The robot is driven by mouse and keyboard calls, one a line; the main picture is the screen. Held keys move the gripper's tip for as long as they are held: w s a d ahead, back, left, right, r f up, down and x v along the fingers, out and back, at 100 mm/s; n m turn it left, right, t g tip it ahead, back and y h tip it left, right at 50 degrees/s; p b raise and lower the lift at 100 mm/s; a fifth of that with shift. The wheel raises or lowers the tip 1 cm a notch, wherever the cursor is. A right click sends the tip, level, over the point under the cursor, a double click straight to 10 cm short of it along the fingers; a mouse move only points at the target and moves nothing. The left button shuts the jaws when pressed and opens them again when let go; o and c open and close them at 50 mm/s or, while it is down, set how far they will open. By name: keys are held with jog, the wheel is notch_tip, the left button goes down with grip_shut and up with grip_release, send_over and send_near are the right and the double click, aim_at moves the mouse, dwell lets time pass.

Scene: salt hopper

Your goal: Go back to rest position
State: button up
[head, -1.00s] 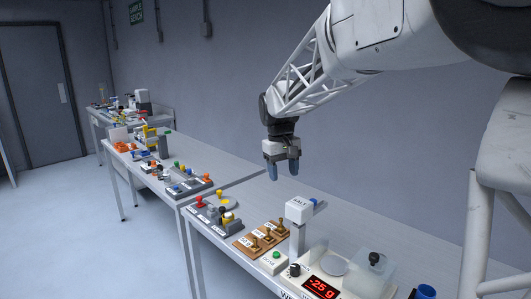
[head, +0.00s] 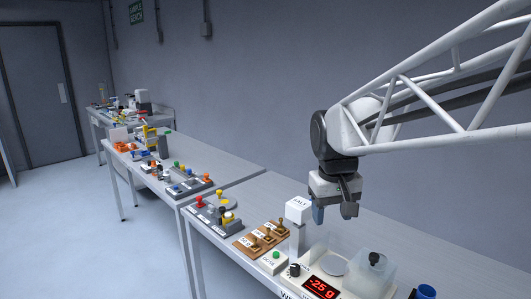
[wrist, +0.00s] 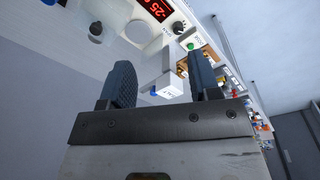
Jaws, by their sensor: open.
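My gripper (head: 334,212) is open and empty in the head view. It hangs fingers-down above the near table, close behind and to the right of the white salt hopper (head: 298,209). Its two fingers also show in the wrist view (wrist: 163,84), spread apart, with the hopper (wrist: 172,88) seen between and beyond them. The scale (head: 318,285) below the hopper reads -25 g on a red display. Its round pan (head: 334,265) looks empty.
A clear container with a dark knob (head: 372,275) and a blue cup (head: 425,291) stand to the right. Wooden levers (head: 262,237) and a green button (head: 276,255) are left of the scale. More tables with equipment run toward the door (head: 41,90). The table's back strip is mostly bare.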

jog(key=s+d+f+m, duration=0.1)
jog(key=s+f, duration=0.3)
jog(key=s, duration=0.5)
jog(key=s+d+f+m+t, duration=0.1)
jog(key=s+d+f, duration=0.2)
jog(key=s, duration=0.7)
jog(key=shift+d+f+t, duration=0.15)
jog(key=shift+f+t, duration=0.15)
jog(key=shift+f, duration=0.1)
jog(key=shift+w, duration=0.1)
dwell(1.3)
